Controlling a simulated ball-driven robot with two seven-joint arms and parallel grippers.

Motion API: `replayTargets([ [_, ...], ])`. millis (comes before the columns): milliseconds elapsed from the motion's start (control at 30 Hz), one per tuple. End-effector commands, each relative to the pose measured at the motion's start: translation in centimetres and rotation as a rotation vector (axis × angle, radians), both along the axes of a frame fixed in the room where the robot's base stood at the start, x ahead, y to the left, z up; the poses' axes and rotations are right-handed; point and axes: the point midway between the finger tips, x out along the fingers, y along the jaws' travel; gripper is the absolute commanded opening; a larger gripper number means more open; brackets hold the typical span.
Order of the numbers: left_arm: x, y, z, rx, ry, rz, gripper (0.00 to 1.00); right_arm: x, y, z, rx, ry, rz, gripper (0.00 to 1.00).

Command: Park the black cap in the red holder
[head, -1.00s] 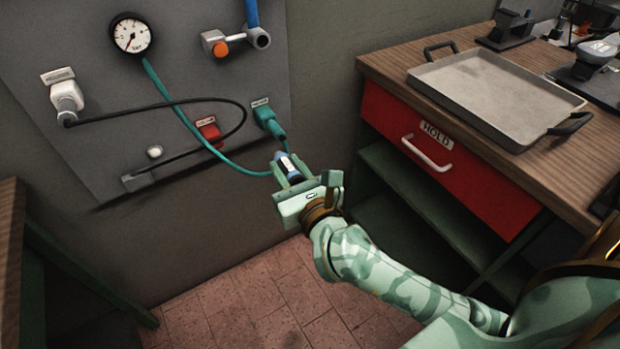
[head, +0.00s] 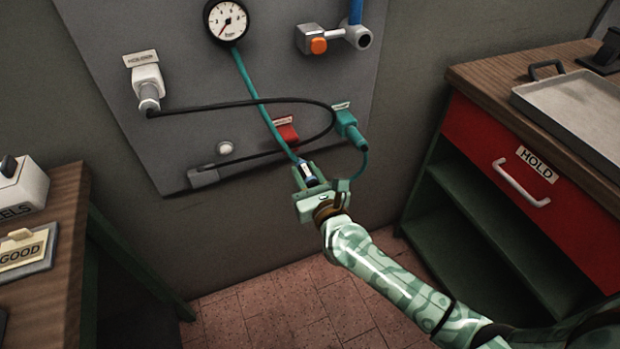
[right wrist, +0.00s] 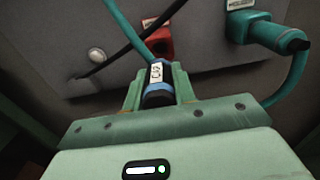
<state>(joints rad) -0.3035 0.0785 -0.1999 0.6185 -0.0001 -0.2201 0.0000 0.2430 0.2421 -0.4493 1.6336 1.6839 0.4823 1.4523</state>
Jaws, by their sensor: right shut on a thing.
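The black cap (right wrist: 158,78) is between the fingers of my right gripper (right wrist: 159,92), which is shut on it. It carries a white label with dark lettering and a blue band. In the head view the cap (head: 308,175) shows small at the fingertips of my right gripper (head: 309,182). The red holder (head: 287,133) is a small block on the grey panel, above and slightly left of the cap. In the right wrist view the red holder (right wrist: 160,44) shows just beyond the cap, partly hidden by hoses. The cap appears apart from it. My left gripper is out of view.
A black cable (head: 240,102) loops across the panel near the holder. A teal connector (head: 347,124) sits right of the holder. A workbench with a red drawer (head: 500,170) stands right.

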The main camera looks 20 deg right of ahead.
Motion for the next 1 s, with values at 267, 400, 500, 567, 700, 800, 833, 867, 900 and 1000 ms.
replayTargets([
  [267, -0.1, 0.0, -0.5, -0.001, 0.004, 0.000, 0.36, 2.4, 0.1, -0.1, -0.001, 0.000, 0.001, 0.00],
  [400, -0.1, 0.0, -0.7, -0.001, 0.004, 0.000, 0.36, 3.5, 0.1, 0.0, -0.002, -0.001, 0.001, 0.00],
  [500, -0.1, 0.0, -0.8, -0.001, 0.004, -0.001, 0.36, 4.0, 0.1, 0.0, -0.001, 0.000, 0.000, 0.00],
  [567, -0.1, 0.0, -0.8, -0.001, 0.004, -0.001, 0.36, 4.3, 0.1, 0.0, -0.001, 0.000, 0.000, 0.00],
  [700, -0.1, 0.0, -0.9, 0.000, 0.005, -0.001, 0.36, 4.7, 0.2, 0.0, -0.001, 0.000, 0.000, 0.00],
  [800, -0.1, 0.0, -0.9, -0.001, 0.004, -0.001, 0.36, 4.8, 0.2, 0.0, -0.001, -0.001, 0.000, 0.00],
  [833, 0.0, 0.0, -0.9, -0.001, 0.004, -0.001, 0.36, 4.8, 0.2, 0.1, -0.001, -0.001, 0.000, 0.00],
  [867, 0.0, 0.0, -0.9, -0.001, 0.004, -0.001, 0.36, 4.8, 0.2, 0.1, -0.001, -0.001, 0.000, 0.00],
  [900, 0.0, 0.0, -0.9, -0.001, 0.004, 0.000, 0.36, 4.8, 0.2, 0.1, -0.001, -0.001, 0.000, 0.00],
  [1000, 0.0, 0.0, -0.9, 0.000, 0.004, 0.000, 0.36, 4.8, 0.2, 0.1, -0.001, -0.001, 0.000, 0.00],
])
